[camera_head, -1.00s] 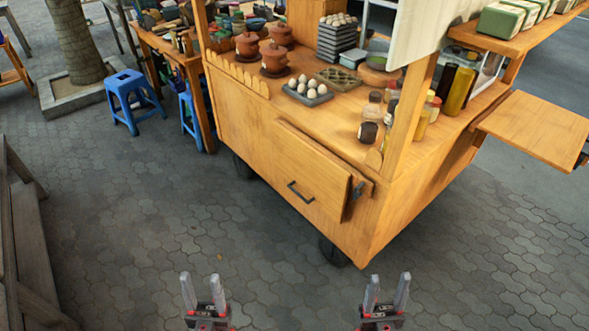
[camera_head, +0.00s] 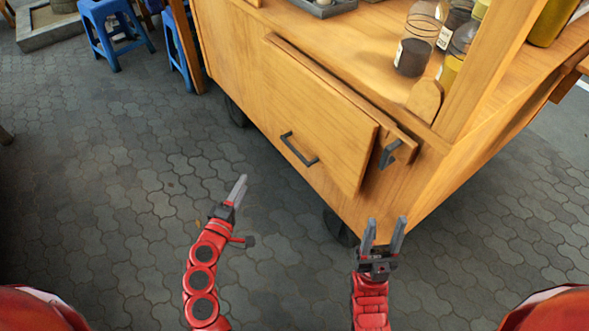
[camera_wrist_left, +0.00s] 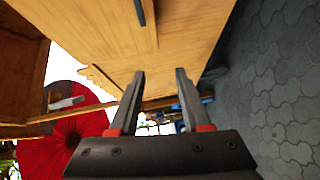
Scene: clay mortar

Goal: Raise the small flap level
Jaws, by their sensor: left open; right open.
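A wooden flap-like panel (camera_head: 315,115) with a dark bar handle (camera_head: 298,150) hangs on the cart's front, slightly proud of it. A narrower wooden piece with a dark bracket (camera_head: 390,153) shows at its right edge; I cannot tell which is the small flap. My left gripper (camera_head: 238,190) is below and left of the handle, apart from the cart. It is open and empty in the left wrist view (camera_wrist_left: 160,80), where the cart's wooden face (camera_wrist_left: 180,35) fills the top. My right gripper (camera_head: 385,228) is open and empty, low before the cart's corner.
The cart's top (camera_head: 370,35) holds jars (camera_head: 415,50) near its right post (camera_head: 500,70). Blue stools (camera_head: 115,30) stand at the far left. A red umbrella (camera_wrist_left: 75,140) shows in the left wrist view. The paved floor (camera_head: 110,170) in front is clear.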

